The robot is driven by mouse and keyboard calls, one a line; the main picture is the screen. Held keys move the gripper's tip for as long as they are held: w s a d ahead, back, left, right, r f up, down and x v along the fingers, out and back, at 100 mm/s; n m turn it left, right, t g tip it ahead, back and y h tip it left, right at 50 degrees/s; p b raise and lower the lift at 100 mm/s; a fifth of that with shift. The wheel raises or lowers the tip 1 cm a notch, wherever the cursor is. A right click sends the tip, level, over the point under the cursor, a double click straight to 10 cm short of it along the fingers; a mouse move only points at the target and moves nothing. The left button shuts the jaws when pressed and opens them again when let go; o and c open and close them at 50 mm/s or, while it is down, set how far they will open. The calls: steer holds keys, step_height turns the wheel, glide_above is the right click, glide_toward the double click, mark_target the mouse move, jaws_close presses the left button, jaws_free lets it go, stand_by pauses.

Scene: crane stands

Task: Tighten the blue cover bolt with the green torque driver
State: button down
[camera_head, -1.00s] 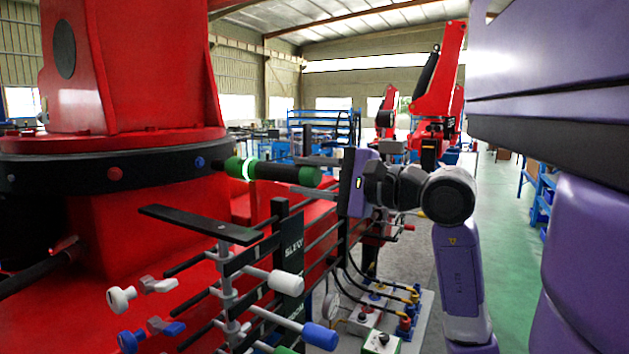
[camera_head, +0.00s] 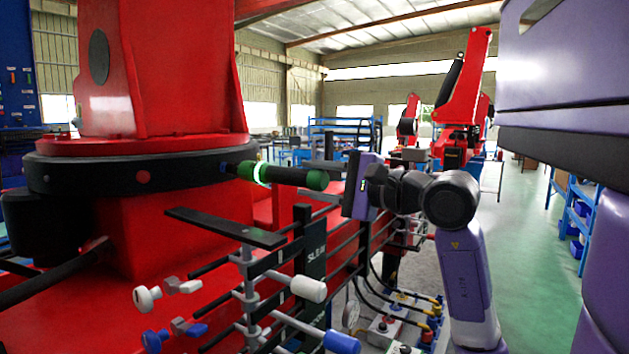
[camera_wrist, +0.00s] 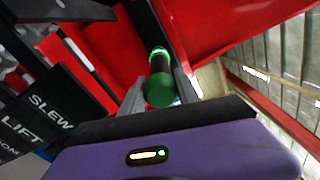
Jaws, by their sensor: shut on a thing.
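The green torque driver (camera_head: 282,175) has a black body, green ends and a lit green ring. It lies nearly level in the head view, its left end close to the blue cover bolt (camera_head: 222,167) on the dark ring of the red crane. I cannot tell whether its tip touches the bolt. My gripper (camera_head: 309,179) is shut on the driver near its right end. In the wrist view the driver (camera_wrist: 160,88) points away between my two fingers, its green rear end towards the camera. The bolt is not visible there.
A red bolt (camera_head: 143,178) sits farther left on the dark ring (camera_head: 100,178). Below the driver are a flat black bar (camera_head: 225,228) and a lever rack with white and blue handles (camera_head: 310,289). A black SLEW plate (camera_head: 314,252) stands close below my gripper.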

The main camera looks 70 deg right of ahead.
steer(key=shift+x, duration=0.8)
stand_by(0.5)
steer(key=shift+w+r+b, duration=0.15)
steer(key=shift+w+b, duration=0.05)
steer(key=shift+b, duration=1.25)
stand_by(3.5)
